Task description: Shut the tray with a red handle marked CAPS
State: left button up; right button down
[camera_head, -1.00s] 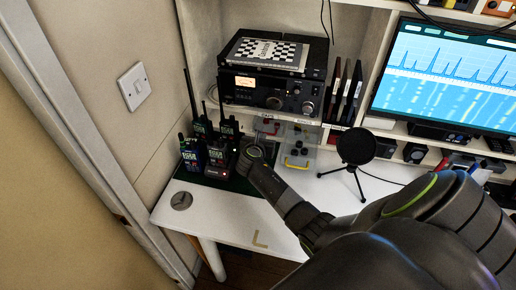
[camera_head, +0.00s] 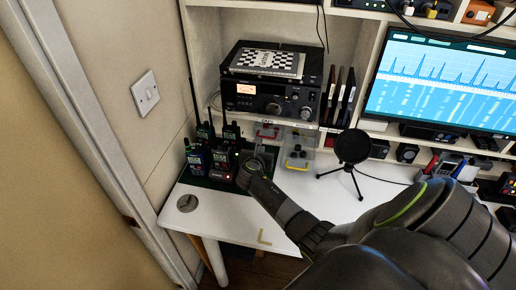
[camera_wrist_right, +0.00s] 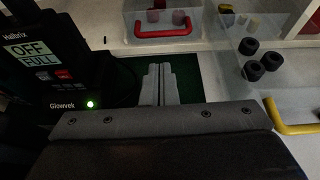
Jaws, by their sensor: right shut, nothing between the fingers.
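The clear tray with a red handle (camera_head: 267,136) sits under the shelf holding the radio set. Its red handle (camera_wrist_right: 163,33) crosses the top middle of the right wrist view, with small dark reddish pieces behind it. I cannot read a CAPS mark. My right gripper shows in the wrist view (camera_wrist_right: 160,72), fingers together and empty, pointing toward the red handle with a gap before it. My left gripper is not in view.
A clear tray with a yellow handle (camera_head: 296,166) sticks out to the right, holding several black knobs (camera_wrist_right: 263,62). Handheld radios (camera_head: 220,158) stand close on the left on a green mat. A round black microphone on a tripod (camera_head: 352,147) stands to the right. The front desk is mostly clear.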

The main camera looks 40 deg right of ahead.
jog(key=shift+v, duration=0.8)
jog(key=shift+a, duration=0.15)
jog(key=shift+s+a, duration=0.1)
jog(key=shift+s, duration=0.15)
jog(key=shift+v, duration=1.2)
jog(key=v, duration=0.3)
jog(key=shift+w+r+p, duration=0.1)
jog(key=shift+r+p, duration=0.05)
jog(key=shift+p, duration=0.15)
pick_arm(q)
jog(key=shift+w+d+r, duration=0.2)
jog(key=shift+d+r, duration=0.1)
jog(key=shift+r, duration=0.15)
pick_arm(e)
jog(key=shift+s+a+r, duration=0.25)
jog(key=shift+s+a, duration=0.2)
